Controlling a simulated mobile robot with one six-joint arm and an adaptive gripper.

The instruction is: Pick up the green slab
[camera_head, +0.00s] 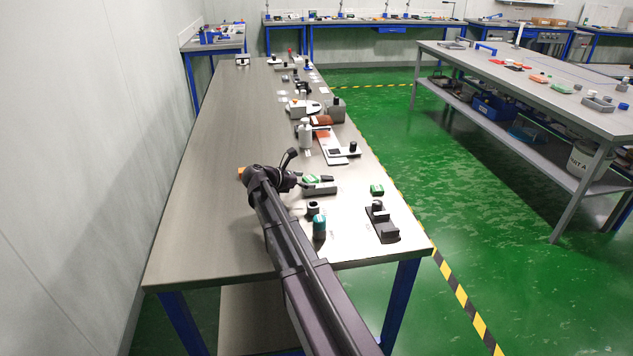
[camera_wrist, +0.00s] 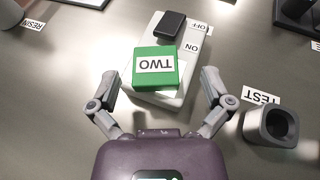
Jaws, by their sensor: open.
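A green slab (camera_wrist: 155,65) with a white label reading TWO lies on a light grey base marked ON and OFF. In the head view this slab (camera_head: 311,179) sits on the base (camera_head: 322,189) near the table's front part. My gripper (camera_wrist: 160,80) is open, with one finger to the left and one to the right of the slab's near end. Both fingers look apart from the slab. The height of the fingers above it cannot be told. A second green piece (camera_head: 377,189) lies farther right on the table.
A black block (camera_wrist: 171,25) sits on the base just beyond the slab. A grey hollow block (camera_wrist: 272,126) by a TEST label stands to the right. In the head view a teal-topped cylinder (camera_head: 319,227) and a dark fixture (camera_head: 382,224) stand nearer. The table's left side is clear.

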